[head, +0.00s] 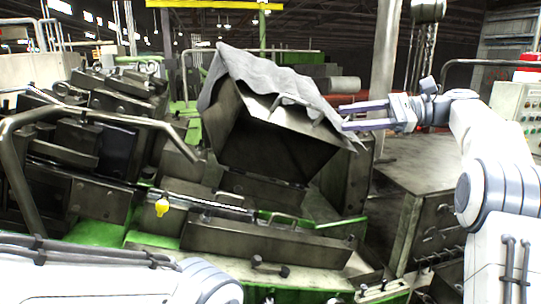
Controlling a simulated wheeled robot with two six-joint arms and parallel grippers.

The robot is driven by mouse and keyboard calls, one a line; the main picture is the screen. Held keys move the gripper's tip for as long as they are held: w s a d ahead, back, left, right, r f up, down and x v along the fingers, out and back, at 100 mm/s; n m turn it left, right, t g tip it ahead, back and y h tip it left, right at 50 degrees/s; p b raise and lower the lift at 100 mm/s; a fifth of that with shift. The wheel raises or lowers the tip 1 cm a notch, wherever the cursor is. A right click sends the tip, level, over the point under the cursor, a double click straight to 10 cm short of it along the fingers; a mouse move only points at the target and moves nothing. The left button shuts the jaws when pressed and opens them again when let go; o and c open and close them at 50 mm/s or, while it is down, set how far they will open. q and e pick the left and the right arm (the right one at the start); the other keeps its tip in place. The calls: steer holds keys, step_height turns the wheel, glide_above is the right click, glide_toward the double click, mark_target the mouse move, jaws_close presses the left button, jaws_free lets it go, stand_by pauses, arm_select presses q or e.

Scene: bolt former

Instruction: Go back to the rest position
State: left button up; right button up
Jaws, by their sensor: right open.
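My right gripper (366,115) is at the right of the head view, with its two fingers pointing left and a gap between them. It is open and empty. Its fingertips are close to the right edge of the grey cloth (265,75) draped over the raised metal hood (270,145) of the bolt former; I cannot tell whether they touch. My left arm (110,275) crosses the bottom left corner. The left gripper is out of the picture.
The green and grey bolt former fills the left and middle. A bent metal rail (90,118) stands at the left. A yellow knob (162,207) is on the machine front. A metal cabinet (432,215) and a control panel (516,105) are at the right.

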steer(key=s+a+f+n+g+h+b, duration=0.2)
steer(key=s+a+f+h+b, duration=0.3)
steer(key=a+f, duration=0.55)
steer(key=s+a+f+n+g+h+b, duration=0.1)
steer(key=s+a+f+n+b, duration=0.2)
steer(key=s+a+f, duration=0.55)
steer(key=s+d+f+n+h+b, duration=0.1)
steer(key=s+f+n+h+b, duration=0.2)
steer(key=f, duration=0.7)
steer(key=s+d+f+n+h+b, duration=0.2)
steer(key=s+f+n, duration=0.4)
steer(key=s+f, duration=0.4)
steer(key=s+d+f+n+h+b, duration=0.2)
steer(key=s+f+n+h+b, duration=0.1)
steer(key=s+f, duration=0.6)
steer(key=f+n+h, duration=0.1)
steer(key=f+n, duration=0.1)
steer(key=shift+s+d+n+t+b, duration=0.2)
steer(key=shift+s+n+t+b, duration=0.1)
steer(key=shift+t+b, duration=0.1)
